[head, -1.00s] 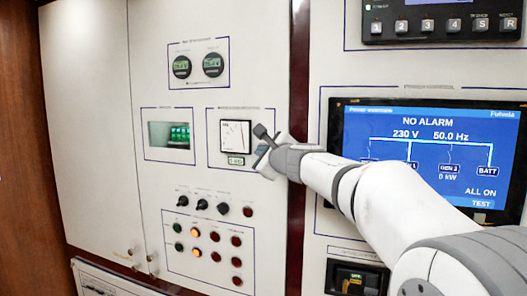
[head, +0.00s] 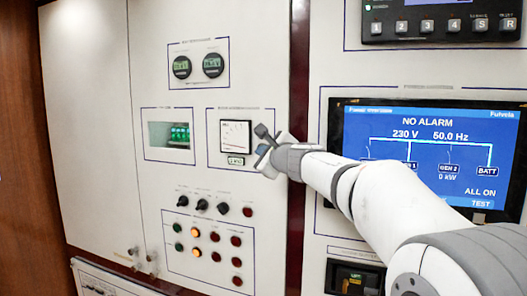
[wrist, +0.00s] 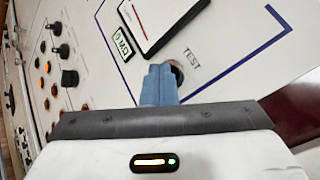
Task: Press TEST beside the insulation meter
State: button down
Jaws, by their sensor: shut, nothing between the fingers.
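The insulation meter (head: 236,135) is a white square dial in a dark frame on the cabinet panel, with a small green readout below it. In the wrist view the lower part of the meter (wrist: 150,18) shows at the top, with the readout (wrist: 122,44) beside it. The round TEST button (wrist: 178,74) is right of the readout, by its printed label, and is partly hidden behind my fingers. My gripper (head: 262,150) is shut and empty, its blue-grey fingertips (wrist: 160,72) at the button. I cannot tell whether they touch it or how far it is pressed.
Several knobs (head: 202,205) and round lamps (head: 196,232) sit below the meter. A green display (head: 170,135) is to its left and two round gauges (head: 197,66) are above. A blue screen (head: 425,150) is on the right, partly behind my arm.

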jog(key=shift+s, duration=0.1)
jog(key=shift+s+a, duration=0.25)
jog(key=shift+s, duration=0.4)
jog(key=s, duration=0.1)
jog(key=s+a+b, duration=0.1)
jog(key=s, duration=0.2)
jog(key=shift+s+a, duration=0.35)
jog(key=shift+s, duration=0.05)
dwell(0.4)
